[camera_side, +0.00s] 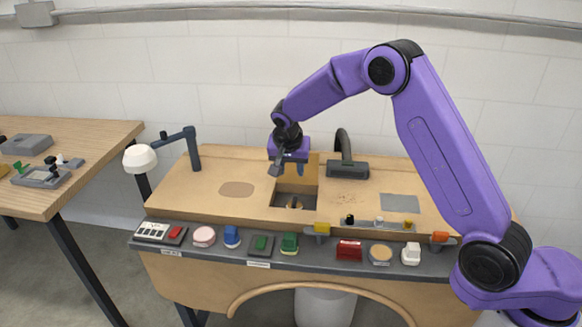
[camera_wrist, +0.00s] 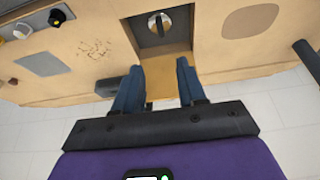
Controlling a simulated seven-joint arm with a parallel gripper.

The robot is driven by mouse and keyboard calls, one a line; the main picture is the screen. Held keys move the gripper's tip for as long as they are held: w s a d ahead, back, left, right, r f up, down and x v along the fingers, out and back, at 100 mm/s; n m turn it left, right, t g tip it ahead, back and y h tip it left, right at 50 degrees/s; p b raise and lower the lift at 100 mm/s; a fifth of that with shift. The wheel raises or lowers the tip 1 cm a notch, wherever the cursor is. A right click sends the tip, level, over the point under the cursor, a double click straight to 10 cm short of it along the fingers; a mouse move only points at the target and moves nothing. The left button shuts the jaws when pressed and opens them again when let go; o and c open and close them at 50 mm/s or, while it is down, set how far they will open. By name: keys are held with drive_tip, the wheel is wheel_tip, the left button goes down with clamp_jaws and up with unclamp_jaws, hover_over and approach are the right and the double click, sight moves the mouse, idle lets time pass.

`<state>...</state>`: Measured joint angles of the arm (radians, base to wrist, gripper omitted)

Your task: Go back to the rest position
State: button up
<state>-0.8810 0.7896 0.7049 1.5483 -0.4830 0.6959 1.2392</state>
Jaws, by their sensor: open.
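My purple arm reaches in from the right in the side view. My gripper (camera_side: 288,170) hangs over the back middle of the wooden workbench (camera_side: 200,195), close above a square recess (camera_side: 296,188) in its top. In the wrist view my gripper (camera_wrist: 159,85) has its two blue fingers apart, with nothing between them but wood and floor or wall behind. A round metal piece (camera_wrist: 159,21) lies in the recess beyond the fingertips. My gripper looks empty.
A dark stand (camera_side: 347,165) rises right of the recess. A lamp with a white head (camera_side: 140,158) stands at the left. A front ledge (camera_side: 215,252) carries several small coloured things, including a red block (camera_side: 349,250). A second table (camera_side: 90,150) is at the far left.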

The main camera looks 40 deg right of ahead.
idle(0.3)
drive_tip(key=s+a+r+n+y, duration=0.1)
drive_tip(key=s+a+r+n, duration=0.25)
drive_tip(key=s+n, duration=0.2)
drive_tip(key=s+a+r+n+y, duration=0.1)
drive_tip(key=s+a+r+n, duration=0.3)
drive_tip(key=s, duration=0.3)
drive_tip(key=s+d+n+g, duration=0.1)
drive_tip(key=s+d+n, duration=0.2)
drive_tip(key=s, duration=0.6)
drive_tip(key=s+d+n+g+y, duration=0.1)
drive_tip(key=s+d+n, duration=0.3)
drive_tip(key=s, duration=0.5)
drive_tip(key=s+d+n, duration=0.4)
drive_tip(key=s+n, duration=0.1)
drive_tip(key=s, duration=0.5)
drive_tip(key=shift+r+g+y, duration=0.2)
drive_tip(key=shift+g+y, duration=0.1)
drive_tip(key=shift+g, duration=0.1)
